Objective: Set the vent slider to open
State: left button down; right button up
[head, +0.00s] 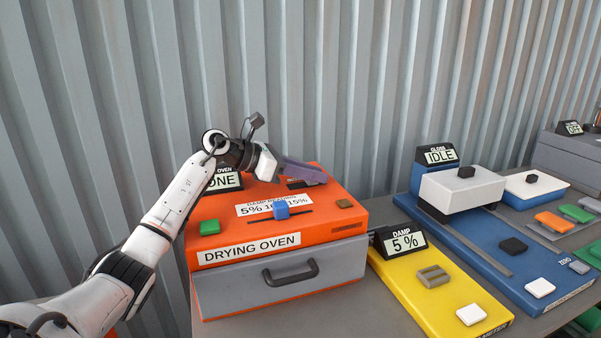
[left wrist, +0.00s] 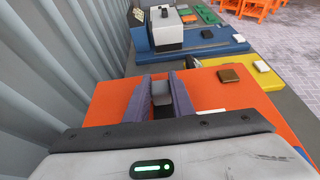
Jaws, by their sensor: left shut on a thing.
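The orange drying oven (head: 345,205) stands against the corrugated wall, with a grey drawer below. My left gripper (head: 312,174) reaches over the back of its top. A dark slot (head: 296,185) shows just below the fingers in the head view. The fingers hide the knob there, and I cannot read any vent label. My right gripper is in neither view.
The oven top also carries a blue slider knob (head: 281,209), a green button (head: 209,227) and a brown button (head: 344,203). An oven display (head: 224,180) stands behind, partly covered by my arm. A yellow damp meter (head: 440,295) and a blue machine (head: 500,250) stand to the right.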

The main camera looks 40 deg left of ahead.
pick_arm(q)
jog(key=shift+r, duration=0.1)
jog(key=c, duration=2)
grip_release()
jog(key=o, duration=0.5)
jog(key=shift+w+d, duration=0.1)
jog(key=shift+w, duration=0.1)
jog(key=shift+s, duration=0.1)
jog(key=shift+s+a, duration=0.2)
jog(key=shift+s, duration=0.05)
jog(key=b+v, duration=0.3)
jog(key=v, duration=0.5)
jog(key=shift+s+a, duration=0.15)
jog(key=shift+s, duration=0.05)
jog(key=shift+s+a+r, duration=0.15)
jog(key=shift+s+r, duration=0.15)
jog(key=shift+s, duration=0.1)
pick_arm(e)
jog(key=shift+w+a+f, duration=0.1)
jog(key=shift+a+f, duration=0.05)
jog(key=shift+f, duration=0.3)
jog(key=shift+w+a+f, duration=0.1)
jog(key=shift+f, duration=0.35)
